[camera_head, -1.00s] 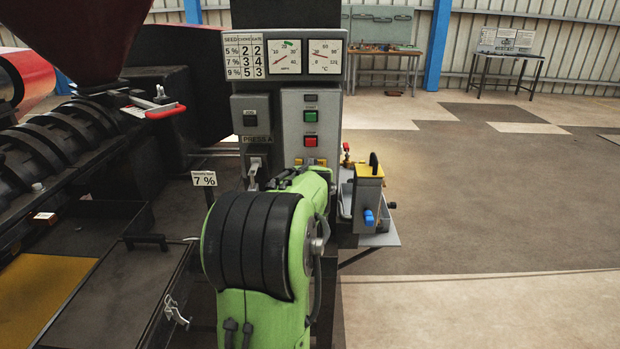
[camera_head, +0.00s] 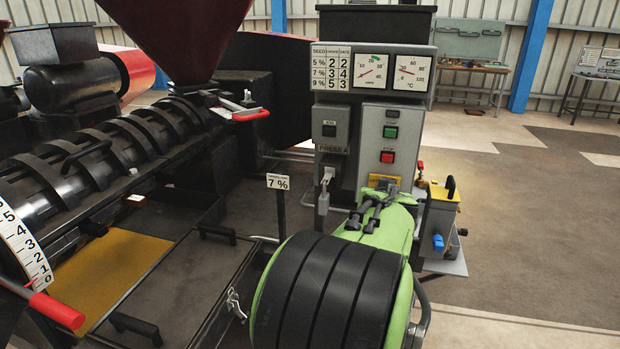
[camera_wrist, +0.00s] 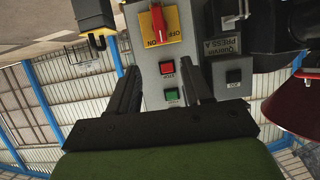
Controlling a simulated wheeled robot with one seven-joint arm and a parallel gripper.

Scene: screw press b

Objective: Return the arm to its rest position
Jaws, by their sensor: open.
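My gripper (camera_wrist: 163,82) is open in the wrist view, with its two dark fingers apart and nothing visible between them. Beyond the fingers is the grey control panel (camera_head: 375,145), upside down in the wrist view. It has a green button (camera_wrist: 172,95), a red button (camera_wrist: 167,68) and a red rotary switch (camera_wrist: 158,22) on a yellow ON/OFF plate. In the head view my green and black arm is raised in front of the panel's lower part and hides part of it.
The black press (camera_head: 105,150) with a dark red hopper (camera_head: 180,30) stands at the left. A scale plate (camera_head: 25,245) with a red handle (camera_head: 57,310) is at the lower left. A yellow-topped box (camera_head: 440,210) is close right of my arm. Open floor (camera_head: 540,230) lies further right.

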